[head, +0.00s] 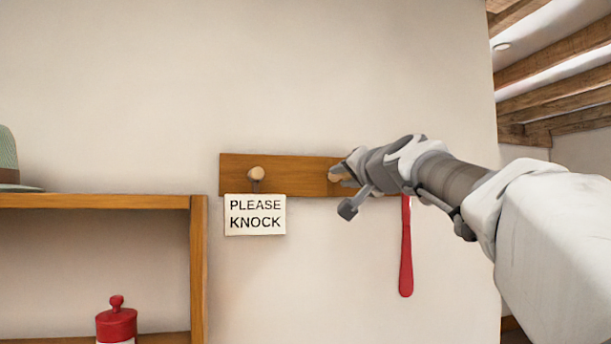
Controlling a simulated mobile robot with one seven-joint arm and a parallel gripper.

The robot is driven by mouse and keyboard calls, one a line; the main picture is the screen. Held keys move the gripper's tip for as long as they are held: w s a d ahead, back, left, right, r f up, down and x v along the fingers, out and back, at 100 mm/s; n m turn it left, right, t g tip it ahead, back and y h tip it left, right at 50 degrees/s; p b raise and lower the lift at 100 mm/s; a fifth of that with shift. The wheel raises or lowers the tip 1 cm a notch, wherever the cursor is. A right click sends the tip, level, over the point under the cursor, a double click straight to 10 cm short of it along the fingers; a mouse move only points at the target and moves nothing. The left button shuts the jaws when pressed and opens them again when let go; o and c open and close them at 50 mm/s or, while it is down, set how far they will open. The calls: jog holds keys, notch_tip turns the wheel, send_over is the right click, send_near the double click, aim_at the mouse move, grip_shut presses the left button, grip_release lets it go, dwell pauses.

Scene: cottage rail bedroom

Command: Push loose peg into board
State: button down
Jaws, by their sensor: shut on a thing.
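A wooden peg board (300,168) is fixed level on the wall. A round-headed peg (256,173) stands out from its left part, with a sign (255,214) reading "PLEASE KNOCK" hanging below it. My gripper (343,177) is in front of the middle-right part of the board, shut on a second wooden peg (335,175). Only the rounded end of this peg shows beside the jaws. I cannot tell how deep it sits in the board. My gripper and arm hide the right part of the board.
A red shoehorn-like strip (406,250) hangs below the board's right part. A wooden shelf (198,260) stands at the left, with a red-lidded jar (116,322) and a grey-green hat (10,165). The wall above the board is bare.

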jog(key=shift+w+a, duration=0.2)
jog(key=shift+w, duration=0.7)
jog(key=c, duration=0.6)
grip_release()
jog(key=s+d+b, duration=0.1)
jog(key=s, duration=0.4)
jog(key=s+d+b, duration=0.1)
jog(key=s, duration=0.5)
jog(key=s+d+b, duration=0.1)
jog(key=s, duration=0.5)
jog(key=shift+d+b, duration=0.25)
jog(key=shift+b, duration=0.1)
jog(key=s+a+f+n+g+h, duration=0.1)
jog(key=s+f+g, duration=0.3)
jog(key=f, duration=1.1)
jog(key=s+f+n+g+h, duration=0.1)
jog(key=s+f+n+g, duration=0.2)
jog(key=s+f, duration=0.6)
jog(key=s+a+f+n+g+h, duration=0.1)
jog(key=s+f+n+g, duration=0.2)
jog(key=f, duration=1.8)
jog(key=shift+s+a+f+g, duration=0.15)
jog(key=shift+s+g, duration=0.35)
jog(key=shift+s, duration=0.4)
jog(key=shift+s+a+r+g, duration=0.15)
jog(key=shift+s+g, duration=0.35)
jog(key=shift+s, duration=0.35)
